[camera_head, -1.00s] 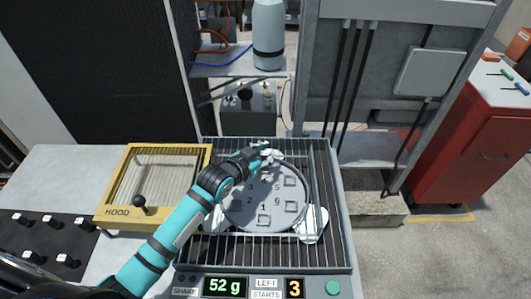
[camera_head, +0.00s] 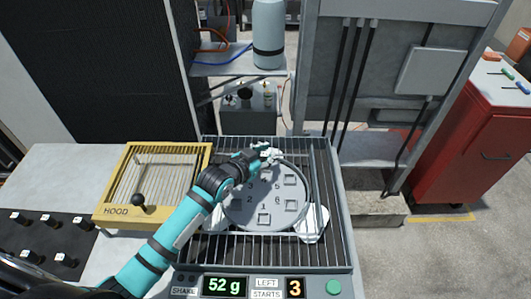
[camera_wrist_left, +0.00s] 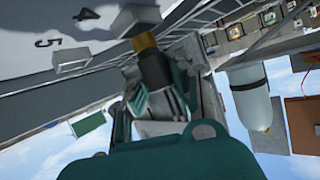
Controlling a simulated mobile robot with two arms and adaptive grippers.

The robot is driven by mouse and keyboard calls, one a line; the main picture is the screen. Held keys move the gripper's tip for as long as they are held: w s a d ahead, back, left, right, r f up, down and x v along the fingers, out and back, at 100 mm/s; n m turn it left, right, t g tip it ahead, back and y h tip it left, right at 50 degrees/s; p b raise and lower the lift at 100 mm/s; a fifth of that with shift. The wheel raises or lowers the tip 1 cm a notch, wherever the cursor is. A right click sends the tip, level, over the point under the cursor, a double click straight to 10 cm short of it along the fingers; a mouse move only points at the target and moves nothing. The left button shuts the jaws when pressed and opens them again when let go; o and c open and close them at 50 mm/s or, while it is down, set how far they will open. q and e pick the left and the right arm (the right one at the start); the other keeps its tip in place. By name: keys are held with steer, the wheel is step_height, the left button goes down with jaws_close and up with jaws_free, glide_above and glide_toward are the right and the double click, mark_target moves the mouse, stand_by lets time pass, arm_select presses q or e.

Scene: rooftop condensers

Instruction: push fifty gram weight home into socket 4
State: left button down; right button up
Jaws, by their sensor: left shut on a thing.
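The round grey plate (camera_head: 235,213) with numbered square sockets lies on the slatted shaker bed. My left gripper (camera_head: 268,156) is at the plate's far edge in the head view and covers the label 4. In the left wrist view, this gripper (camera_wrist_left: 155,85) is shut on a small weight with a brass-coloured band (camera_wrist_left: 144,41) and a dark body. The weight's brass end meets the pale raised socket 4 (camera_wrist_left: 135,18), beside the label 4. I cannot tell how deep it sits. Socket 5 (camera_wrist_left: 72,61) looks empty. My right gripper is not in view.
The shaker panel reads 52 g (camera_head: 225,285) and 3 starts left (camera_head: 294,287). A yellow hood (camera_head: 152,185) with a black knob is left of the bed. White lumps lie at the plate's sides. A grey bottle (camera_head: 268,35) stands on a shelf behind.

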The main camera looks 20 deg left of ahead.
arm_select(q)
steer(key=shift+p, duration=0.45)
stand_by(0.8)
steer(key=shift+f, duration=0.6)
stand_by(0.8)
steer(key=shift+w+f, duration=0.15)
steer(key=shift+f, duration=0.1)
stand_by(1.4)
